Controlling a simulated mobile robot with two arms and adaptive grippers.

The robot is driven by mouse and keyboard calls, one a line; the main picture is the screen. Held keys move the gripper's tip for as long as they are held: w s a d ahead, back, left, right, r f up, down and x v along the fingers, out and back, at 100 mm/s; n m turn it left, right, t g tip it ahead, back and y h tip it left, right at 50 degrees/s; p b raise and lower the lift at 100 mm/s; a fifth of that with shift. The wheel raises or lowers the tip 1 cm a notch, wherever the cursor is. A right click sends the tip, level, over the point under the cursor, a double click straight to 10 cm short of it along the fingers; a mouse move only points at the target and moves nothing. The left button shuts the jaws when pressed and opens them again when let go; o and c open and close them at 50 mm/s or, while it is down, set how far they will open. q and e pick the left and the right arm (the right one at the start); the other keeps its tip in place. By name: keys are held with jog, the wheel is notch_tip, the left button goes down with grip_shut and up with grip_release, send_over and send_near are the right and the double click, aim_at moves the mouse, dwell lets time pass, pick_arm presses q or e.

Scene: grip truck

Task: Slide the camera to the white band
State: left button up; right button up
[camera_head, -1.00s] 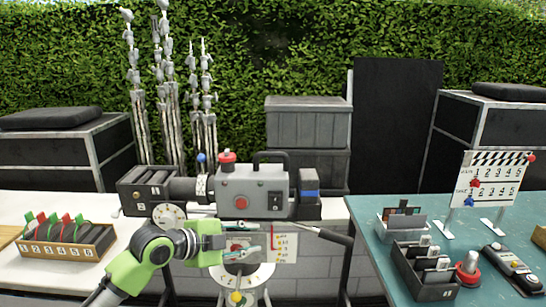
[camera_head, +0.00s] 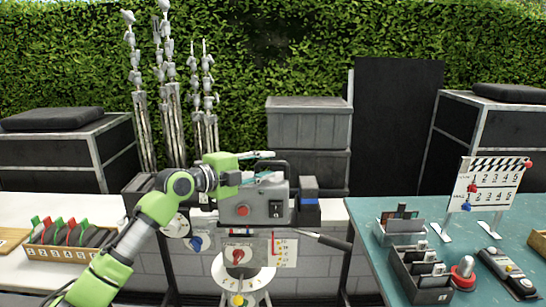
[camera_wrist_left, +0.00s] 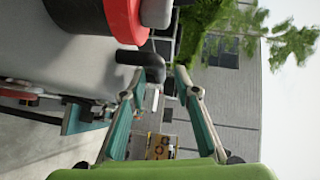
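The grey film camera (camera_head: 241,209) sits on the rig in the middle of the head view, with a red button and a black top handle (camera_head: 284,166). My left gripper (camera_head: 270,167) is above the camera at this handle. Its two teal fingers are apart. In the left wrist view the left gripper (camera_wrist_left: 168,80) has a narrow gap between its tips, and the black handle end (camera_wrist_left: 138,60) lies beside one tip; I cannot tell whether they touch. My arm hides the lens side, and I cannot clearly make out a white band there. My right gripper is out of view.
Below the camera are a blue knob (camera_head: 195,243), a red knob (camera_head: 238,256) and a white panel with coloured marks (camera_head: 285,250). A black lever (camera_head: 330,241) sticks out right. The teal table (camera_head: 375,270) holds card trays and a clapperboard (camera_head: 485,185).

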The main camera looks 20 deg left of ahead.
aim_at(270, 165)
pick_arm(q)
jog(key=shift+p+x, duration=0.4)
jog(key=shift+x, duration=1.3)
grip_shut()
jog(key=a+b, duration=0.1)
jog(key=b, duration=0.2)
jog(key=shift+s+a+f, duration=0.2)
jog(key=shift+a+f, duration=0.1)
jog(key=shift+a, duration=0.05)
jog(key=shift+s+a+r, duration=0.1)
jog(key=shift+a+r, duration=0.05)
jog(key=shift+a, duration=0.1)
jog(key=shift+s+a+r, duration=0.1)
jog(key=shift+a, duration=0.15)
grip_release()
jog(key=shift+d, duration=0.15)
